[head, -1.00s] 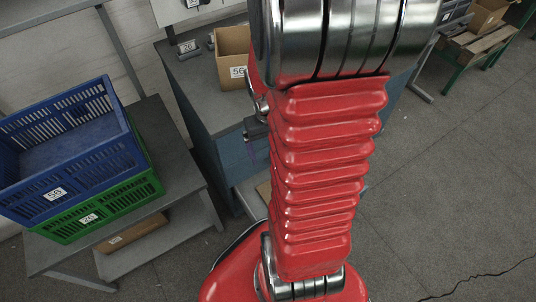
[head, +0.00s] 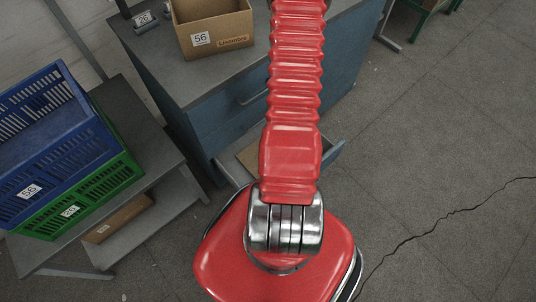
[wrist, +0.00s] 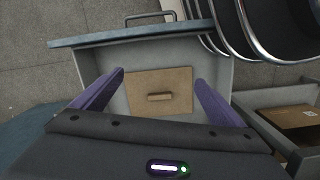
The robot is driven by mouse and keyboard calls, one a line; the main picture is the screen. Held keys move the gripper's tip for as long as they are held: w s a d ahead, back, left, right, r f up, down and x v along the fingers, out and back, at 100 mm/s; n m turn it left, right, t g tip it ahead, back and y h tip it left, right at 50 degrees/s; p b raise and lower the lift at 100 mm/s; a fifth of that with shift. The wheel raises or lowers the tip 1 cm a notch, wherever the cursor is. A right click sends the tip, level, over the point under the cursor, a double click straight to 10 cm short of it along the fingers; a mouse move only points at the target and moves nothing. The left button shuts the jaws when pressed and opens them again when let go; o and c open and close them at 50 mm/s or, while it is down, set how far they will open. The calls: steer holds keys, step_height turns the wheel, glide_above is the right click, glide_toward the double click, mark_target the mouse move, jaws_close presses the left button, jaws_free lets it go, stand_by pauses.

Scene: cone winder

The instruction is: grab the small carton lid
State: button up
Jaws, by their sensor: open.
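The small carton lid (wrist: 160,92) is a flat brown cardboard panel with a raised grip strip in its middle. It lies inside an open grey drawer (wrist: 88,62). My gripper (wrist: 159,78) is open and empty, its two purple fingers spread to the left and right of the lid in the wrist view. I cannot tell how far above the lid the fingers are. In the head view part of the lid (head: 247,158) shows in the drawer, left of my red arm, which hides the rest of it. My gripper is hidden in the head view.
A cardboard box (head: 215,40) marked 56 stands on the cabinet (head: 200,82). A blue crate (head: 50,135) sits on a green crate (head: 95,195) on the left bench. A flat carton (head: 118,219) lies on its lower shelf. The floor on the right is clear.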

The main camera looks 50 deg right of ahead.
step_height(320, 180, down, 10)
steer(key=f+n+t, duration=0.1)
steer(key=t, duration=0.2)
steer(key=w+d+n+t+h, duration=0.1)
steer(key=w+d+t, duration=0.1)
steer(key=w, duration=0.4)
steer(key=shift+w+d+r+n+t, duration=0.15)
steer(key=shift+d+r+n+t, duration=0.2)
steer(key=shift+d, duration=0.25)
steer(key=shift+f, duration=0.15)
steer(key=shift+x, duration=4.3)
steer(key=shift+x, duration=2.55)
steer(key=shift+d, duration=0.15)
